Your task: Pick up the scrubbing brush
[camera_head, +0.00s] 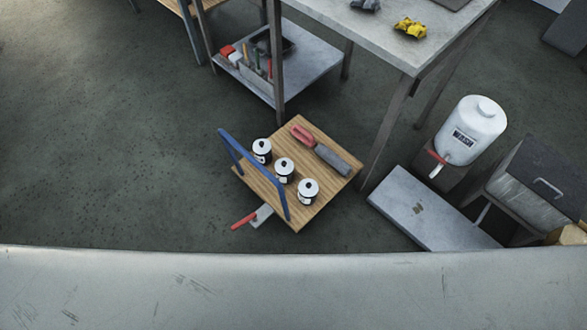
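A wooden board (300,220) stands low near the middle of the view. At its far right edge lies a long item with a pink-red end (302,136) and a grey, rounded end (333,159). It may be the scrubbing brush, but it is too small to tell for sure. Neither of my grippers is in view, and nothing touches this item.
Several white-lidded cans, one a white-lidded can (285,169), and a blue handle (252,172) share the board. A grey table (370,45) stands behind. A white "WASH" tank (472,130) is right. A broad grey surface (290,290) fills the bottom. Left floor is clear.

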